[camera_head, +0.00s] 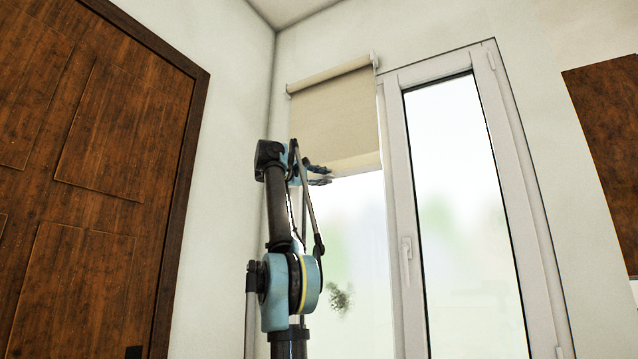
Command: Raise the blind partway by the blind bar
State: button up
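The beige roller blind (338,115) hangs over the upper part of the left window pane. Its blind bar (358,165) is a pale strip along the lower edge, and the left part of it is hidden by my gripper. My gripper (326,176) is at the bar's left half, pointing right. Its two dark fingers show one above the other with a small gap between them. I cannot tell whether the bar lies between the fingers or behind them, or whether they touch it.
A white-framed glass door or window (465,200) with a handle (407,250) stands right of the blind. A brown wooden door (100,170) is at the left. A brown panel (608,150) is on the right wall. A small green plant (340,298) shows low in the left pane.

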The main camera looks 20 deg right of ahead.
jog(key=shift+a, duration=0.25)
jog(key=shift+a, duration=0.2)
jog(key=v, duration=1.1)
jog(key=shift+a, duration=0.15)
jog(key=s+f+g+y, duration=0.1)
jog(key=s+f+y, duration=0.2)
jog(key=f, duration=1.1)
jog(key=s+d+f+g+y, duration=0.1)
jog(key=s+f+y, duration=0.2)
jog(key=f, duration=1.1)
jog(key=s+f+y, duration=0.3)
jog(key=f, duration=1.1)
jog(key=s+a+f+y, duration=0.3)
jog(key=s+f, duration=0.3)
jog(key=f, duration=1.1)
jog(key=s+a+f+m+y, duration=0.1)
jog(key=s+a+f+y, duration=0.2)
jog(key=f, duration=1.3)
jog(key=s+a+f+m+y, duration=0.1)
jog(key=s+a+f+y, duration=0.2)
jog(key=s+a+f, duration=0.4)
jog(key=s+f, duration=0.4)
jog(key=f, duration=0.6)
jog(key=shift+f+g+y, duration=0.35)
jog(key=shift+g+y, duration=0.05)
